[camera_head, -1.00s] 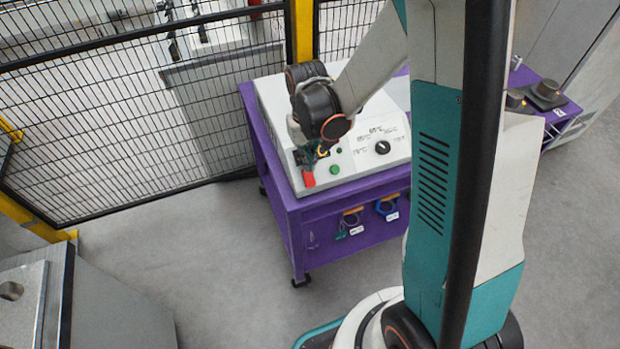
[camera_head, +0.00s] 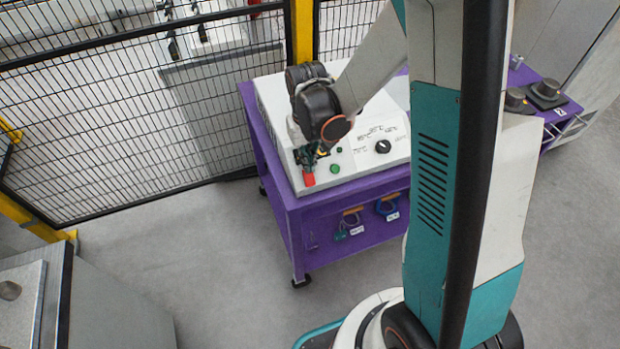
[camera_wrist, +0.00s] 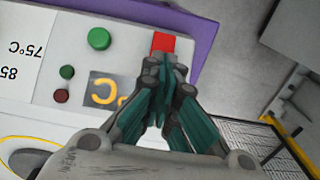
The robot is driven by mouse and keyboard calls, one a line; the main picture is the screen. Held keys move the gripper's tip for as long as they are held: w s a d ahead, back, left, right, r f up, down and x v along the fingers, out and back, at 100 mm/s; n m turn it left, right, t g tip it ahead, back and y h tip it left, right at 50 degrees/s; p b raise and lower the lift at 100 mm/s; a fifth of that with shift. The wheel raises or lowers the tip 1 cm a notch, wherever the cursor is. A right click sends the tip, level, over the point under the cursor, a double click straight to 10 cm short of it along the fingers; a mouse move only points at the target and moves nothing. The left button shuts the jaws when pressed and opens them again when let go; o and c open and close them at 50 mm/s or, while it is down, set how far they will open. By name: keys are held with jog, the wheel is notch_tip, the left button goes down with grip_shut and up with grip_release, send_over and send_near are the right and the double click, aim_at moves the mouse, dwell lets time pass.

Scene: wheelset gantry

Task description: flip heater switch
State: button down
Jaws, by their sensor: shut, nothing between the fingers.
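The heater (camera_head: 372,160) is a white box with a sloped control panel on a purple cart. Its red switch (camera_head: 308,180) is at the panel's front left corner. The switch also shows in the wrist view (camera_wrist: 163,42), close beyond my fingertips. My gripper (camera_head: 304,166) is shut and empty, pointing down just above the red switch. In the wrist view the closed fingertips (camera_wrist: 165,62) overlap the switch's lower edge. I cannot tell whether they touch it. The fingers hide part of the switch.
A green button (camera_wrist: 99,38), small green and red lamps and a display (camera_wrist: 107,90) lie beside the switch. A black dial (camera_head: 383,147) is on the panel's right. Padlocks hang on the purple cart (camera_head: 318,228).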

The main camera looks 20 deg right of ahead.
jog(key=shift+f+b, duration=0.6)
jog(key=shift+f, duration=0.15)
dwell(0.3)
jog(key=shift+r+p, duration=2.35)
jog(key=shift+r, duration=1.2)
jog(key=s+r+t+b, duration=0.2)
jog(key=s+r+t, duration=0.5)
jog(key=s+r, duration=0.8)
jog(key=shift+r+b, duration=0.35)
jog(key=shift+r, duration=0.2)
jog(key=shift+w, duration=0.1)
